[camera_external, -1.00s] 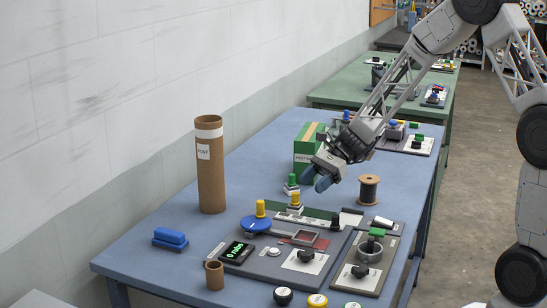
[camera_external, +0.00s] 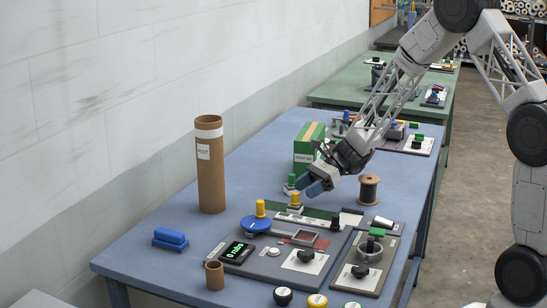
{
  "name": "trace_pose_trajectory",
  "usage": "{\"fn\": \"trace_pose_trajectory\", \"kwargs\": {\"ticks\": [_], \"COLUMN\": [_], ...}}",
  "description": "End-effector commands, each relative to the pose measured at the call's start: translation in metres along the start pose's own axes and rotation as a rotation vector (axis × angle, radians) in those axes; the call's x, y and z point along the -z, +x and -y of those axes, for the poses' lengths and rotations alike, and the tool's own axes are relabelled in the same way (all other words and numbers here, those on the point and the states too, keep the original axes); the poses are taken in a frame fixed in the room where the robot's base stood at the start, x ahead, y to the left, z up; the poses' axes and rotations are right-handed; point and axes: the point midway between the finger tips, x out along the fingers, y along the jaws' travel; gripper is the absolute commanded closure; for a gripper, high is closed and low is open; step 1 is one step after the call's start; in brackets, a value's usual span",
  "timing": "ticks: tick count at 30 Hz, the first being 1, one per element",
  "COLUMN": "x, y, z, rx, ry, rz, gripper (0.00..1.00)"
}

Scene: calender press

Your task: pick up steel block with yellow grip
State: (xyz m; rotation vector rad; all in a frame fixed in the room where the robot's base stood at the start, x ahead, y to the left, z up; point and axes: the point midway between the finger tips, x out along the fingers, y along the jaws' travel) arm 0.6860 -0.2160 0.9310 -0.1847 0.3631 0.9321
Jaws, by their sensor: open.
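The steel block with a yellow grip (camera_external: 295,202) stands upright behind the dark press panel, its yellow grip on top and its grey base below. My gripper (camera_external: 311,185) hangs above and just right of and behind the yellow grip, its blue-tipped fingers pointing down and left. It is open and I see nothing between its fingers. Whether a finger touches the yellow grip cannot be told from this angle. A second yellow knob (camera_external: 260,207) stands on a blue round base to the left.
A green-gripped block (camera_external: 290,184) stands close behind. A tall cardboard tube (camera_external: 210,170) stands left. A panel (camera_external: 264,262) with a display and knobs fills the front. The table's left middle is clear.

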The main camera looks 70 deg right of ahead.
Motion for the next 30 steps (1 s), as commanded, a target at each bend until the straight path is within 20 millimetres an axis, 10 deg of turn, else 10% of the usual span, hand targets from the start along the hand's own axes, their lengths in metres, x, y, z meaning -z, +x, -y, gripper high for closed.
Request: {"fn": "trace_pose_trajectory", "kwargs": {"ticks": [30], "x": [-0.004], "y": [0.050], "z": [-0.001], "rx": [-0.001], "ry": [0.000], "rz": [-0.001], "gripper": [0.48]}}
